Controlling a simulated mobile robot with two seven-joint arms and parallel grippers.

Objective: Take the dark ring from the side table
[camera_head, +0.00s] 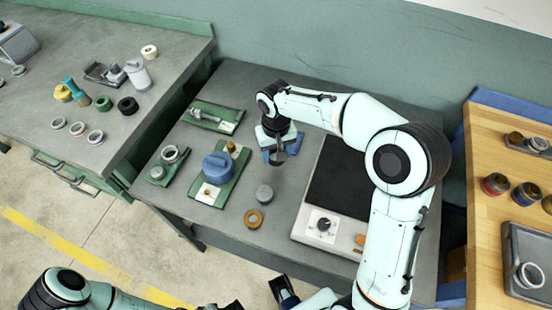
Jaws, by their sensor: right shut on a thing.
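My right gripper (278,156) reaches over the middle grey table, pointing down above a blue pad. It is shut on a small dark thing; the fingers hide most of it, so I cannot tell whether it is a ring. A black ring (127,105) lies on the left bench, beside a dark green ring (103,103). Dark round pieces with a red band (495,184) and a blue band (525,194) stand on the right wooden table. My left arm shows at the bottom edge; its fingers are not clear enough to judge.
The left bench (60,90) also carries pale rings, a white bottle and a teal tool. The grey table's front left is clear.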

